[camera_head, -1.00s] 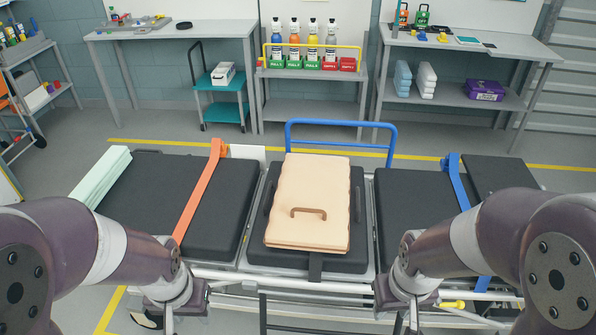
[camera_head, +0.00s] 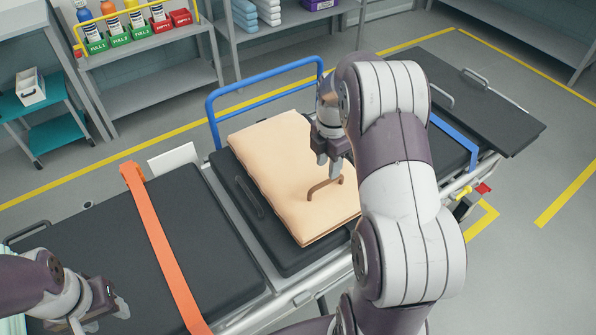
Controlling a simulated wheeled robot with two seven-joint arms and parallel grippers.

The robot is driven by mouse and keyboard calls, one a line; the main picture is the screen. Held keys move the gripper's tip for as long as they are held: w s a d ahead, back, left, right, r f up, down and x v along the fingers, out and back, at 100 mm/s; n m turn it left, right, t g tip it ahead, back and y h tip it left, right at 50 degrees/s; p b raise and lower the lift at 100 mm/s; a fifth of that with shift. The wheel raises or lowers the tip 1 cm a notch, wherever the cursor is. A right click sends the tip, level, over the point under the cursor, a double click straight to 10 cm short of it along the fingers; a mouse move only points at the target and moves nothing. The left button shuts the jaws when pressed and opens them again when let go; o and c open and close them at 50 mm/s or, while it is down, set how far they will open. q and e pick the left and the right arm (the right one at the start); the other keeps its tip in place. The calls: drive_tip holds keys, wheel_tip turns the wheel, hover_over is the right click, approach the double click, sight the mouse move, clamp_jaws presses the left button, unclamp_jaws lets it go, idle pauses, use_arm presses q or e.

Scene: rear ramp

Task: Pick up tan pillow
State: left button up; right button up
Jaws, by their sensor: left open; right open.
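The tan pillow (camera_head: 280,160) lies flat on the black middle pad of the stretcher, with a brown handle (camera_head: 322,189) on its top face. My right gripper (camera_head: 328,170) points down just above the handle, open; I cannot tell whether its fingers touch the handle. My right arm hides the pillow's right edge. My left gripper (camera_head: 102,320) is open and empty, low at the left above the stretcher's left black pad (camera_head: 85,235), away from the pillow.
A blue rail (camera_head: 262,92) rises behind the pillow. An orange strap (camera_head: 162,250) crosses the left pad and a blue strap (camera_head: 455,138) lies at the right. A shelf with bottles (camera_head: 150,70) and a teal cart (camera_head: 55,130) stand behind on open floor.

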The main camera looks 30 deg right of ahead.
sight(327, 181)
wheel_tip(327, 181, down, 8)
drive_tip(key=shift+r, duration=0.2)
clamp_jaws()
drive_tip(key=shift+r, duration=0.1)
idle(1.3)
